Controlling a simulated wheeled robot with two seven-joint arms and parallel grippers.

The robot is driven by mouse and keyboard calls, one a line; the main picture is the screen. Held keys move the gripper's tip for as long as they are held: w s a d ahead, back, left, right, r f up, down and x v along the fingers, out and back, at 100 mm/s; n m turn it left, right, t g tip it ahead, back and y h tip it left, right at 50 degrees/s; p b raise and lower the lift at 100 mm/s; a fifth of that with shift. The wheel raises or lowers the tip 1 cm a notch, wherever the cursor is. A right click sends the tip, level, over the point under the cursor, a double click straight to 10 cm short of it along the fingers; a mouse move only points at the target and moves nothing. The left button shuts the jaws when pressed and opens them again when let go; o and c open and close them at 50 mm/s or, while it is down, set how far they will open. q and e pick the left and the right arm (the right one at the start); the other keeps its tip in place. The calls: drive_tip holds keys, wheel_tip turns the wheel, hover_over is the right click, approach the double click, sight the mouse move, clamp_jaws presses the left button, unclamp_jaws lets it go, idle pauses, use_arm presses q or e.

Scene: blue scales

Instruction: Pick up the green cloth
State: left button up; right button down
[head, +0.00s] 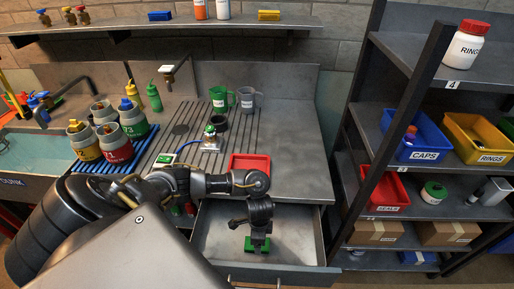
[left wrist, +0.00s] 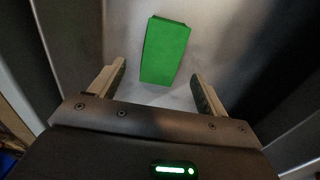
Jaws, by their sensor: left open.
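The green cloth (left wrist: 166,50) is a flat, folded rectangle lying on the floor of the open drawer (head: 218,232). In the head view the cloth (head: 251,246) shows only in part, under my left gripper (head: 257,238). My left gripper reaches down into the drawer above the cloth. In the left wrist view my left gripper (left wrist: 160,88) is open, and its fingers stand apart on either side of the cloth's near end. Nothing is between the fingertips that I can see as held. My right gripper does not show.
A red tray (head: 250,162) sits on the counter just behind the drawer. Several labelled canisters (head: 113,143) stand on a blue rack at the left. A dark shelf unit (head: 352,150) with bins rises on the right.

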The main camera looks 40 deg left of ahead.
use_arm(q)
drive_tip(key=shift+s+a+f+b, duration=0.1)
drive_tip(key=shift+f+b, duration=0.1)
drive_tip(key=shift+f, duration=1.25)
drive_tip(key=shift+a+f+b, duration=0.1)
drive_tip(key=shift+f+b, duration=0.1)
drive_tip(key=shift+f, duration=1.2)
drive_tip(key=c, duration=1.1)
